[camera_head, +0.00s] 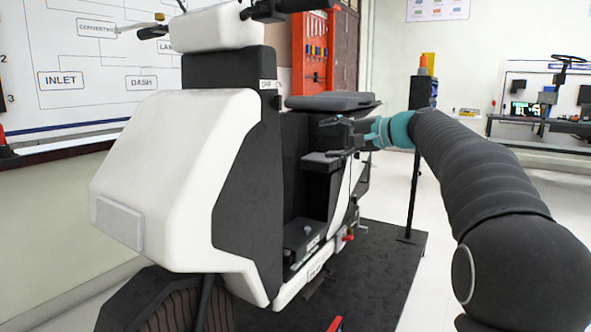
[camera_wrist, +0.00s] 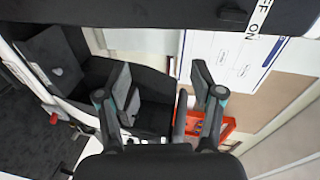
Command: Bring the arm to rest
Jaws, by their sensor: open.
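My gripper (camera_head: 346,138) is open, its fingers pointing left towards the middle of a white and black scooter rig (camera_head: 165,170). It is beside the seat (camera_head: 330,101), slightly below seat level in the picture. In the wrist view my gripper (camera_wrist: 160,80) shows two spread fingers with nothing between them. A black panel with an OFF/ON label (camera_wrist: 260,17) crosses the top of that view. Whether a finger touches the rig cannot be told. My arm reaches in from the right, bent, with a dark ribbed sleeve.
The scooter stands on a black platform (camera_head: 385,262). A dark post (camera_head: 414,180) rises near my forearm. A whiteboard (camera_head: 60,60) hangs at left, a red tool panel (camera_head: 313,50) behind, and a workbench (camera_head: 545,128) at far right. The floor right of the platform looks clear.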

